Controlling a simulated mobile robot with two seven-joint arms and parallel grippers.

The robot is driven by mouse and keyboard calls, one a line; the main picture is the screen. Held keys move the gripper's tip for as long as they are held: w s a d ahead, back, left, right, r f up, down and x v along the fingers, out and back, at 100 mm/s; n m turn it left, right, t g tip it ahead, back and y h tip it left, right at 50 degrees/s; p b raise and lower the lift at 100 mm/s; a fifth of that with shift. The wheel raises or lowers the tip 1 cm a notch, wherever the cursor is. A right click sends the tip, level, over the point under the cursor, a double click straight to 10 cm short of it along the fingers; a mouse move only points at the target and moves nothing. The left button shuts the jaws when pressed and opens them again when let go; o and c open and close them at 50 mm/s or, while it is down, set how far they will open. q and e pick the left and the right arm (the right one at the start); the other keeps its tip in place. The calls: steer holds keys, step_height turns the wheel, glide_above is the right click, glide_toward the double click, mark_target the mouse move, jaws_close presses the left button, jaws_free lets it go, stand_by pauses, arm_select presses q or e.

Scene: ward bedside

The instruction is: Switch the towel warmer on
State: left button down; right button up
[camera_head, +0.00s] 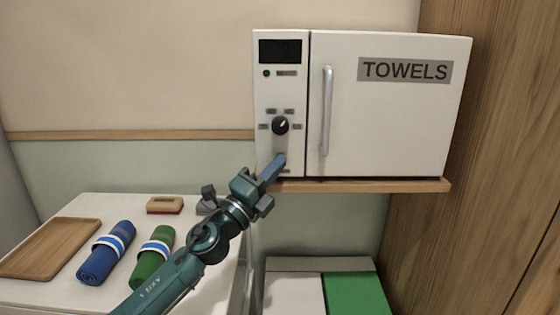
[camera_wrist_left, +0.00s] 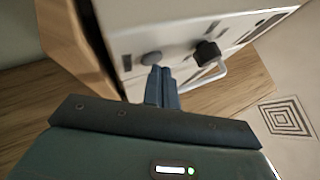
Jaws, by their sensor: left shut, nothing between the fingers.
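The white towel warmer (camera_head: 388,115) stands on a wooden wall shelf, its door shut, with a TOWELS label. Its control panel on the left has a dark display (camera_head: 280,51), a small dark green lamp (camera_head: 267,73) and a black knob (camera_head: 280,126). My left gripper (camera_head: 279,160) is shut and empty, its fingertips at the lower panel below the knob. In the left wrist view the fingertips (camera_wrist_left: 159,72) are right by a round grey button (camera_wrist_left: 151,58); whether they touch it I cannot tell. The knob (camera_wrist_left: 207,52) is beside them. The gripper hides the button in the head view. My right gripper is not in view.
The warmer's vertical door handle (camera_head: 326,110) sticks out right of the panel. The wooden shelf (camera_head: 360,186) runs below. Lower left, a white surface (camera_head: 100,205) holds a wooden tray (camera_head: 48,248), a blue rolled towel (camera_head: 106,254) and a green one (camera_head: 153,257).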

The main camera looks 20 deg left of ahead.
arm_select(q)
steer(key=shift+w, duration=0.2)
stand_by(0.4)
steer(key=shift+s, duration=0.2)
steer(key=shift+s+d, duration=0.1)
steer(key=shift+s, duration=0.3)
steer(key=s+d+p, duration=0.1)
steer(key=s+p, duration=0.1)
steer(key=s, duration=0.3)
steer(key=shift+s+d, duration=0.35)
steer(key=shift+s, duration=0.05)
steer(key=shift+f, duration=0.1)
